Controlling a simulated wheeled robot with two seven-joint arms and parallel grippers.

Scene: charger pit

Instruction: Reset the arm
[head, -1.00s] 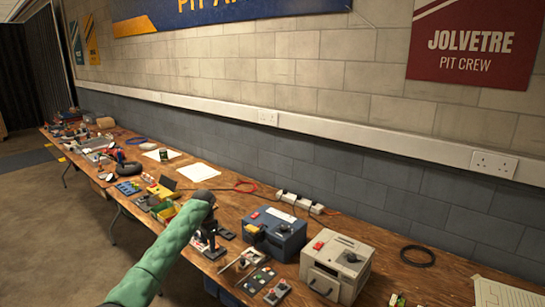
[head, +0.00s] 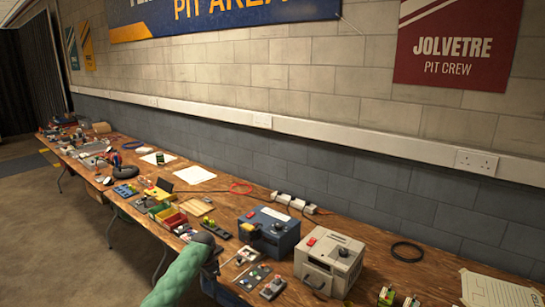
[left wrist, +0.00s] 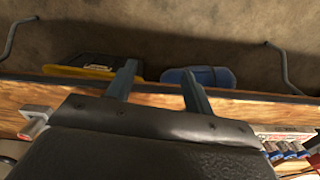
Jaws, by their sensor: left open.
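My left arm, in a green padded sleeve, comes in at the bottom of the head view, beside the front edge of the workbench (head: 385,262). My left gripper shows in the left wrist view (left wrist: 160,88) with its two fingers apart and nothing between them. The fingers stand out over the bench edge, with the floor behind them. In the head view the gripper is mostly hidden behind the dark wrist end of the arm. My right gripper is in neither view.
A blue box (head: 268,232) and a grey charger box (head: 328,262) stand near the arm. Red and green bins (head: 173,219) and small parts crowd the bench to the left. A black cable ring (head: 407,251) lies right. A blue bin (left wrist: 212,77) is below the bench edge.

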